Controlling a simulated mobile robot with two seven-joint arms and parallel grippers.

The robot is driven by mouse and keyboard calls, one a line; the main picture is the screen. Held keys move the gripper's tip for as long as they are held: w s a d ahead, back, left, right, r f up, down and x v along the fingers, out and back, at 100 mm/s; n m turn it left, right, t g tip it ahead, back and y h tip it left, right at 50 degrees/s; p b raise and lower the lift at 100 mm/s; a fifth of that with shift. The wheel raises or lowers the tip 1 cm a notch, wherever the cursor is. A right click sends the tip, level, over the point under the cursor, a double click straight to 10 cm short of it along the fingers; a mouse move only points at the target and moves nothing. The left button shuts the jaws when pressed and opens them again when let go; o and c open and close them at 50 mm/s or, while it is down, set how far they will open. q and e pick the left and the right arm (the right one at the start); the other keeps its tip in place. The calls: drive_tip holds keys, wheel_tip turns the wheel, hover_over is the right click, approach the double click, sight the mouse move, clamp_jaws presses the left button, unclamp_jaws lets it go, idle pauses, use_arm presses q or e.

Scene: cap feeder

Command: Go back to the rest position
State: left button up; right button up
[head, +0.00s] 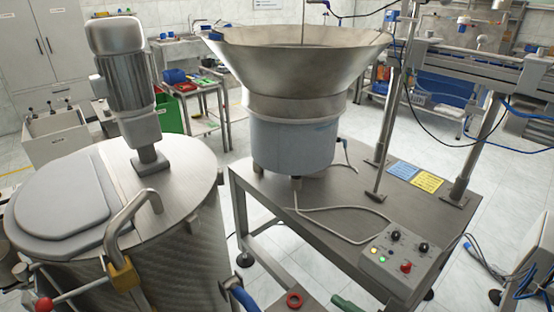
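Neither of my grippers shows in the head view. The cap feeder has a wide metal hopper bowl (297,62) over a cylindrical drum (293,145), standing on a steel table (335,205). The inside of the bowl is mostly hidden by its rim, so I cannot tell what it holds. A grey control box (397,258) with knobs, small lights and a red button sits at the table's front right corner.
A large steel tank (170,215) with a motor (125,75) on its lid fills the left side. At the bottom edge are a red ring (293,300) and a green handle-like piece (345,303). Tiled floor (285,270) shows between tank and table.

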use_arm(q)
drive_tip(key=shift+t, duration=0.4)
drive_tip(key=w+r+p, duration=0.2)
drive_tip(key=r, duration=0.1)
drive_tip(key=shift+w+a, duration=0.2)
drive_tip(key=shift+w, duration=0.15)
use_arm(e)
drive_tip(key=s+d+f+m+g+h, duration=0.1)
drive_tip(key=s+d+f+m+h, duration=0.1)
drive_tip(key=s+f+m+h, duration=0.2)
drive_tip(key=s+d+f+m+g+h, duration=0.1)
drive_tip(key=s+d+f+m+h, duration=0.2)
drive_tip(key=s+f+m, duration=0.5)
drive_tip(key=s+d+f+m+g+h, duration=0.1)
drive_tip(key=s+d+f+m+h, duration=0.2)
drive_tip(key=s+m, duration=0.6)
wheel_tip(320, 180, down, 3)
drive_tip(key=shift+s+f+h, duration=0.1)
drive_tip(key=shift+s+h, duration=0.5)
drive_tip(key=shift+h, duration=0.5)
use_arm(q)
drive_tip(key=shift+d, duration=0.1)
